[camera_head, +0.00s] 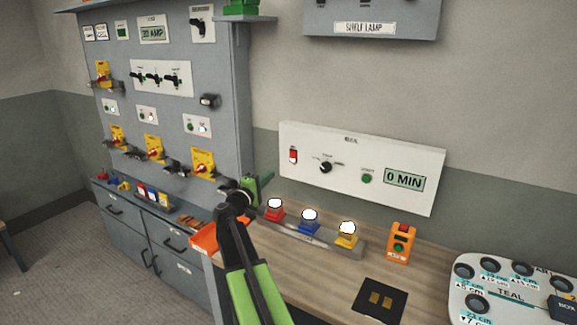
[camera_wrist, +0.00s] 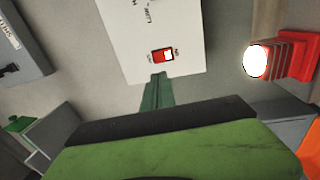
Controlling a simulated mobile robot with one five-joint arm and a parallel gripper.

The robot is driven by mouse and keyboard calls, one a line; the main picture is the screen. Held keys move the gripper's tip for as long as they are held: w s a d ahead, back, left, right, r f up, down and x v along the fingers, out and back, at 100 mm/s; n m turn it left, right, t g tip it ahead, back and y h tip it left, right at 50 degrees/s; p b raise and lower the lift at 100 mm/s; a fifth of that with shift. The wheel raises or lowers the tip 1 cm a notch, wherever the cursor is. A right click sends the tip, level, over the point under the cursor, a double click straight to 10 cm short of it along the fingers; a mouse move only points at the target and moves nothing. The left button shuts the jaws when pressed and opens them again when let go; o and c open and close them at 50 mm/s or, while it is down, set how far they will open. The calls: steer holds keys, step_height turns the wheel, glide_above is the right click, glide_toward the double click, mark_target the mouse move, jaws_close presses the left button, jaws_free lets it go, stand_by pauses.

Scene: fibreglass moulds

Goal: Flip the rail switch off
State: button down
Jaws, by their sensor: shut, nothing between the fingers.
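The rail switch (camera_head: 292,156) is a small red rocker at the left end of the white wall panel (camera_head: 350,190), whose small heading I cannot read surely. In the wrist view, the red rocker (camera_wrist: 162,54) has a pale patch and tiny labels at either side. I cannot tell its position surely. My gripper (camera_head: 264,180) is in front of the bench, low and left of the rocker in the head view. In the wrist view, my gripper's green fingers (camera_wrist: 157,78) are shut and empty, their tips just below the rocker in the picture. Contact cannot be judged.
A black knob (camera_head: 326,167), a green button (camera_head: 366,178) and a "0 MIN" display (camera_head: 404,180) share the panel. Red (camera_head: 274,210), blue (camera_head: 309,222) and yellow (camera_head: 347,235) lamps stand on the bench below. A grey switchboard (camera_head: 170,100) is left.

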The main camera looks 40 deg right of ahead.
mark_target(292, 154)
steer(key=shift+d+r, duration=0.1)
steer(key=shift+r, duration=0.15)
steer(key=p+x, duration=0.1)
steer(key=x, duration=1.3)
steer(key=shift+r+p, duration=0.1)
steer(key=shift+p, duration=0.3)
